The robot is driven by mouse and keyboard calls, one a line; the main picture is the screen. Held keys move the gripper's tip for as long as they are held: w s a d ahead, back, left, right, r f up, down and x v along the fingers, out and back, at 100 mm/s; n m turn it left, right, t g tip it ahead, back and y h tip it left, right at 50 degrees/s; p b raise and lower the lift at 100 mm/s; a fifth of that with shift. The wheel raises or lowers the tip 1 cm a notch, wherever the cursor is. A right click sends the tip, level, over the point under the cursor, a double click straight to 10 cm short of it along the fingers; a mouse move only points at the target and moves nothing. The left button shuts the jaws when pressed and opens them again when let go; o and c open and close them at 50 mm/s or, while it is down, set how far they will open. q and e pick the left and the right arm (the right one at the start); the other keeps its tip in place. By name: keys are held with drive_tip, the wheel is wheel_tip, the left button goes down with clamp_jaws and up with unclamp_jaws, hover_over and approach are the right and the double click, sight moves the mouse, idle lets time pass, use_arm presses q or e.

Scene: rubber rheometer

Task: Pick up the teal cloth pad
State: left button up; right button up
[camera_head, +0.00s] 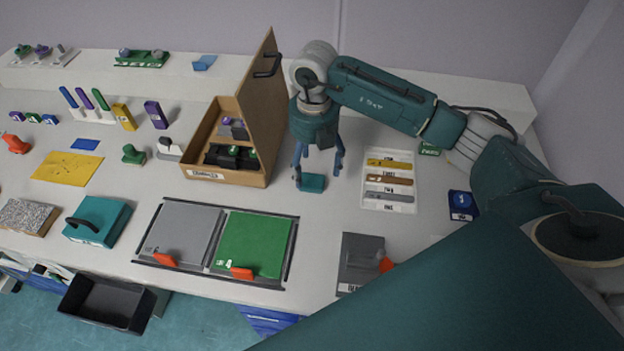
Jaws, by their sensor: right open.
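The small teal cloth pad (313,183) lies on the white table, right of the wooden box. My right gripper (318,166) points down above it, with its two fingers spread. The left fingertip is close to the pad's left edge, and the right fingertip is up and to the right of the pad. I cannot tell whether either finger touches the pad. Nothing shows between the fingers. My left gripper is not in view.
The wooden box (197,172) with its raised lid (262,105) stands just left of my right gripper. A white tray (407,205) with coloured strips lies to the right. A grey and green panel board (212,212) lies in front. Bare table surrounds the pad's front.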

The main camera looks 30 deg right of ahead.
sight(312, 180)
drive_tip(key=f, duration=0.1)
drive_tip(key=f+p, duration=0.1)
drive_tip(key=f, duration=0.1)
drive_tip(key=shift+a+f, duration=0.2)
drive_tip(key=shift+f, duration=0.4)
drive_tip(key=shift+c, duration=0.7)
drive_tip(key=c, duration=1)
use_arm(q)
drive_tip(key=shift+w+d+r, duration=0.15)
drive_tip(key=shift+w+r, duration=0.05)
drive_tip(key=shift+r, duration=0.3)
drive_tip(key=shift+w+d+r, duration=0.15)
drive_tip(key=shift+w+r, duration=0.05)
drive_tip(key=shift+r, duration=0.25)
use_arm(e)
drive_tip(key=shift+r, duration=0.1)
